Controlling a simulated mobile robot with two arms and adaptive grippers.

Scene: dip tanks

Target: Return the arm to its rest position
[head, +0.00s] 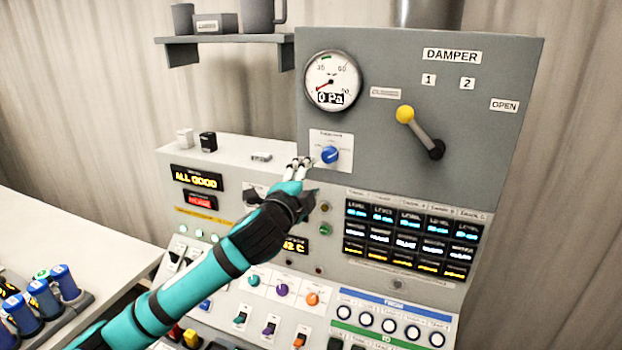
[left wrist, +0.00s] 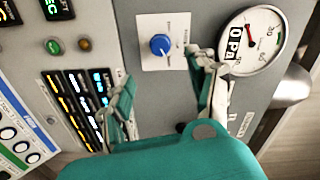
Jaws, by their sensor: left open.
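My left gripper (head: 298,170) is open and empty in the head view, close to the left of a blue knob (head: 331,154) on a white plate. My teal and black left arm reaches up to it from the lower left. In the left wrist view the two fingers of my left gripper (left wrist: 165,95) are spread apart, and the blue knob (left wrist: 160,44) shows just beyond the gap between them. No object is between the fingers. My right gripper is not in view.
A grey control panel has a round gauge (head: 333,81) reading 0 Pa and a damper lever (head: 420,132) with a yellow ball. Buttons, switches and lit displays (head: 410,240) cover the console below. A shelf (head: 224,39) holds mugs. Blue-capped bottles (head: 65,282) stand at the lower left.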

